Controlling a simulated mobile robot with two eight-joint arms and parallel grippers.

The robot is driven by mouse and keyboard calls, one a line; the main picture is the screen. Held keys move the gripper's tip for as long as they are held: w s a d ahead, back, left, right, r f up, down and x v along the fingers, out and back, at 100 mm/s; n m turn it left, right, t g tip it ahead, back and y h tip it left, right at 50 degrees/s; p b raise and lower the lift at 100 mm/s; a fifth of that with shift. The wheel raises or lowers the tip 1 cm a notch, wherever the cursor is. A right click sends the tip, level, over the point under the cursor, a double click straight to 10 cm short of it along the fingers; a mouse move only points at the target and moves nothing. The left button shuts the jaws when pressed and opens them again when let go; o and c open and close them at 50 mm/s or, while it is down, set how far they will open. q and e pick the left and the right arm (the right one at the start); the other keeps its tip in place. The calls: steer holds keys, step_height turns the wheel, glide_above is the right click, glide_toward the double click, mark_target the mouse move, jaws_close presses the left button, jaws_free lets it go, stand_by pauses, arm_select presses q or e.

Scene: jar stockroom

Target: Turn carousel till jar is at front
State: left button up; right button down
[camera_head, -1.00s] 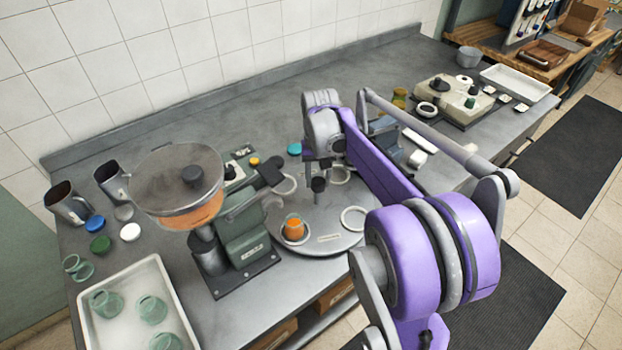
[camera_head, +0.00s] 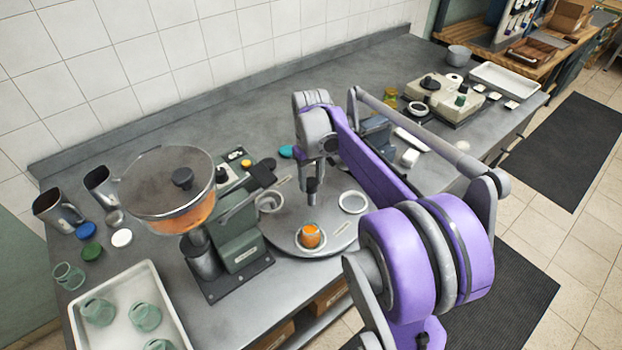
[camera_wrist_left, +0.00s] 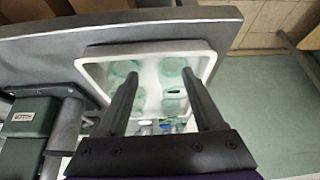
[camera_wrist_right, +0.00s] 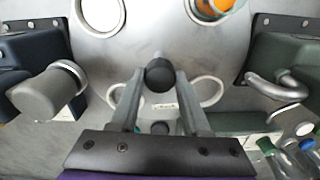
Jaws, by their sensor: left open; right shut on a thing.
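The carousel (camera_head: 287,218) is a grey round plate on the bench with white rings as seats. A glass jar with orange contents (camera_head: 311,236) stands upright in a ring at the near side of the plate; its edge shows at the top of the right wrist view (camera_wrist_right: 214,8). My right gripper (camera_head: 314,177) is shut on the black knob (camera_wrist_right: 160,74) standing up from the plate. My left gripper (camera_wrist_left: 160,73) is open and empty above the white tray; it does not show in the head view.
A green machine (camera_head: 238,238) with an orange-filled bowl (camera_head: 180,212) stands close left of the carousel. The white tray (camera_head: 161,283) at front left holds several green glass jars. A pale machine (camera_head: 440,98) stands at back right. Loose lids lie at left.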

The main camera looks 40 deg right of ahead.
arm_select(q)
steer(key=shift+f, duration=0.15)
arm_select(e)
steer(key=shift+n, duration=2)
arm_select(q)
steer(key=shift+s+f, duration=0.1)
arm_select(e)
steer(key=shift+n, duration=1.9)
steer(key=shift+c, duration=1.9)
jaws_free()
arm_select(q)
steer(key=shift+r, duration=0.45)
arm_select(e)
step_height(320, 180, up, 11)
steer(key=shift+f, duration=0.15)
